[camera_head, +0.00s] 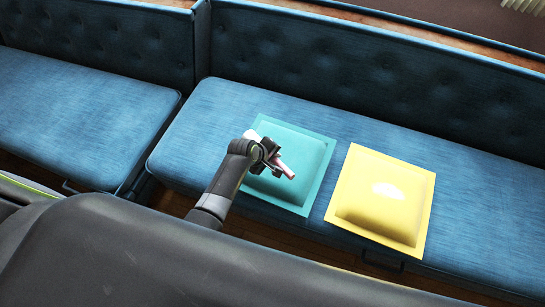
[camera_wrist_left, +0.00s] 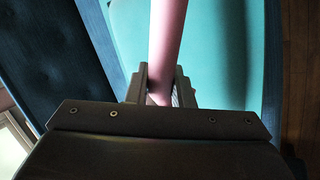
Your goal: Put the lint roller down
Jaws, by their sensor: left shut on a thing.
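My left gripper (camera_head: 268,155) is over the teal cushion (camera_head: 312,163) on the blue bench. It is shut on a pale pink handle, part of the lint roller (camera_head: 285,168). The lint roller also shows in the left wrist view (camera_wrist_left: 166,45), gripped between the two fingers (camera_wrist_left: 160,88). A whitish part of it sticks out on the other side of the gripper in the head view. I cannot tell whether the roller touches the cushion. My right gripper is not in view.
A yellow cushion (camera_head: 385,215) with a white patch (camera_head: 388,190) lies to the right of the teal one. The blue bench seat (camera_head: 215,110) has free room around the cushions. A second blue bench (camera_head: 75,120) stands at the left. Tufted backrests (camera_head: 370,75) run behind.

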